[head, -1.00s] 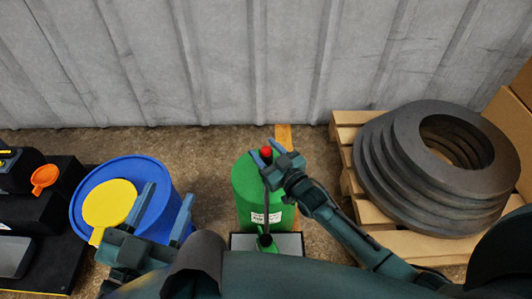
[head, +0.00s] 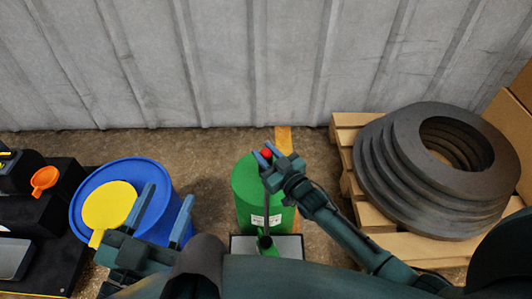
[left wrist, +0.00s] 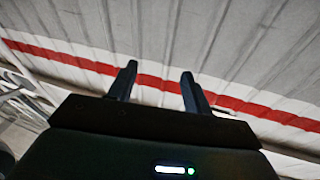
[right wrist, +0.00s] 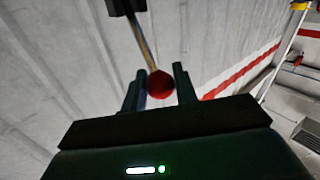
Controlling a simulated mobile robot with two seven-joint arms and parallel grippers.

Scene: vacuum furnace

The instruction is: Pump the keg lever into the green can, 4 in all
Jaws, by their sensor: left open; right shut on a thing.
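My right gripper (head: 268,156) is shut on the lever by the red knob. In the right wrist view the knob (right wrist: 160,84) sits between the two fingers. My left gripper (head: 163,215) is open and empty, over the blue drum.
A blue drum (head: 175,190) with a yellow piece (head: 110,204) on top stands left of the keg. A pallet (head: 347,130) with stacked dark rings (head: 390,200) is at right. A corrugated wall closes the back.

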